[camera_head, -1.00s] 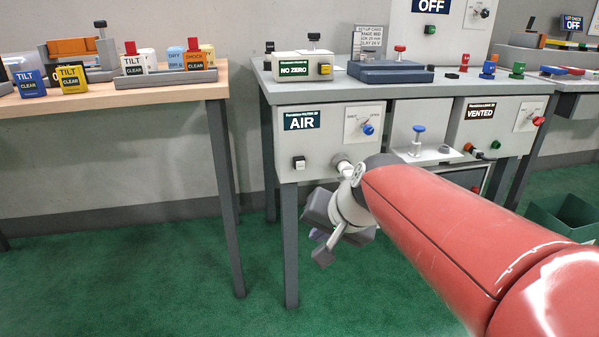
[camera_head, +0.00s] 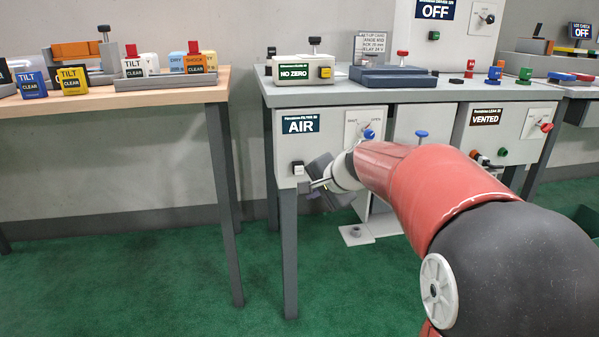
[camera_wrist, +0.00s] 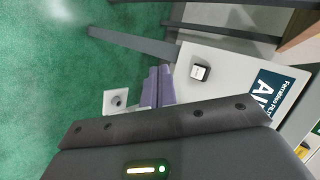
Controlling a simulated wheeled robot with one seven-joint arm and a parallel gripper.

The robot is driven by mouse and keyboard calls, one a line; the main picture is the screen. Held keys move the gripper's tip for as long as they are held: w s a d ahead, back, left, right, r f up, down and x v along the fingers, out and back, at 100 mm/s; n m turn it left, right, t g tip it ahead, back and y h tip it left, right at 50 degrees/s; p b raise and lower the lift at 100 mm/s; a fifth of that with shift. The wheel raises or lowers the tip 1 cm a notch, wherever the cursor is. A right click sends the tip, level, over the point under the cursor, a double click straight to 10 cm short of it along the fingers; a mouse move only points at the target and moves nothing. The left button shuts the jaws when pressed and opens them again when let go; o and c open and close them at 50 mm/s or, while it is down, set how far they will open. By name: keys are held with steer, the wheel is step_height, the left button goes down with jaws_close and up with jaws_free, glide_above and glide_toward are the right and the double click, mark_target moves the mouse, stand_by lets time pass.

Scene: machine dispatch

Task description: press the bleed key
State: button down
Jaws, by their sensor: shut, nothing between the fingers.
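The likely bleed key is a small black-framed key with a white face (camera_head: 298,168), low on the front of the grey AIR box (camera_head: 340,129). In the wrist view the key (camera_wrist: 199,72) stands out from the box's pale face; its label is too small to read. My gripper (camera_head: 304,187) is shut and empty, just below and slightly right of the key in the head view. In the wrist view its purple-grey fingers (camera_wrist: 158,84) are together, left of the key. I see a gap in that picture; I cannot tell the depth between them.
The AIR box also carries a blue knob (camera_head: 369,134). A table leg (camera_head: 289,250) stands below the box's left side. Left is a wooden table (camera_head: 180,95) with several labelled blocks. A VENTED box (camera_head: 500,130) is at right. Open green floor lies in front.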

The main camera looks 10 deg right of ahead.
steer(key=w+p, duration=0.3)
steer(key=w, duration=0.5)
steer(key=shift+w+p, duration=0.3)
steer(key=shift+p, duration=0.1)
steer(key=shift+w, duration=0.1)
stand_by(1.6)
steer(key=shift+w, duration=0.3)
steer(key=shift+w+p, duration=0.4)
steer(key=shift+w, duration=0.1)
stand_by(0.7)
steer(key=shift+s+b, duration=0.65)
steer(key=shift+s, duration=0.3)
steer(key=shift+s+b, duration=1.35)
steer(key=shift+s, duration=1.15)
